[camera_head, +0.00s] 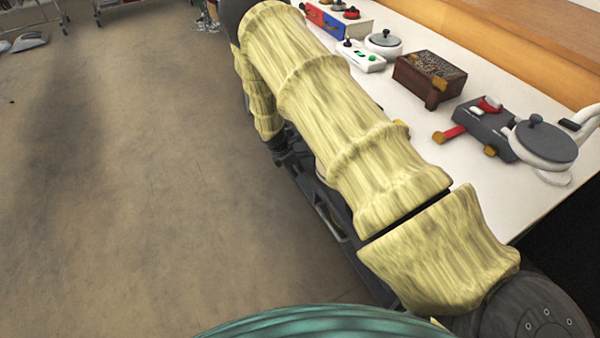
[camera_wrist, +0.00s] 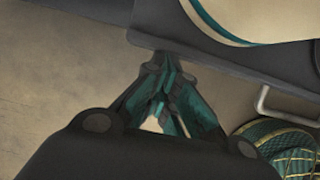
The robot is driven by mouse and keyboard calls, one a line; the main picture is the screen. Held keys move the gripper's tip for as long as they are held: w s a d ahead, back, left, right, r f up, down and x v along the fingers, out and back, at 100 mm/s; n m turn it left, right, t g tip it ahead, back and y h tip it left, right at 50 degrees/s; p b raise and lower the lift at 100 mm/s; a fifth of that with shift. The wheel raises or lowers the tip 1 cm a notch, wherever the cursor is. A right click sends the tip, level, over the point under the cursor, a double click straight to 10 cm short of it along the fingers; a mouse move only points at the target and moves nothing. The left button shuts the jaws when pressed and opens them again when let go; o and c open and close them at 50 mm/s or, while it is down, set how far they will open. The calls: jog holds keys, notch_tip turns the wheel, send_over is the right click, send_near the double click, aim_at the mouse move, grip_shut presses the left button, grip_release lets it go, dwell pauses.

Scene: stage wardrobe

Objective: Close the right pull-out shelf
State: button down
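My gripper (camera_wrist: 167,76) shows in the wrist view with its teal-lined fingers drawn together at the tips and nothing visible between them. The fingertips are close to a long dark grey edge (camera_wrist: 95,17) that crosses the top of the picture; I cannot tell whether they touch it, or whether it belongs to the right pull-out shelf. A pale metal handle-like bar (camera_wrist: 262,103) is at the right of the wrist view. In the head view my arm covers the middle and hides my gripper. No pull-out shelf can be made out for sure there.
A white countertop (camera_head: 480,195) runs along the right of my arm. It carries a brown wooden box (camera_head: 430,75), a grey-lidded pan (camera_head: 545,143), a smaller lidded pot (camera_head: 384,42) and control boxes. The brown floor (camera_head: 130,190) to the left is mostly clear.

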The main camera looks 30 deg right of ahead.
jog(key=d+p, duration=0.1)
jog(key=d, duration=0.7)
jog(key=shift+d, duration=0.15)
jog(key=shift+d+r, duration=0.1)
jog(key=shift+d, duration=0.05)
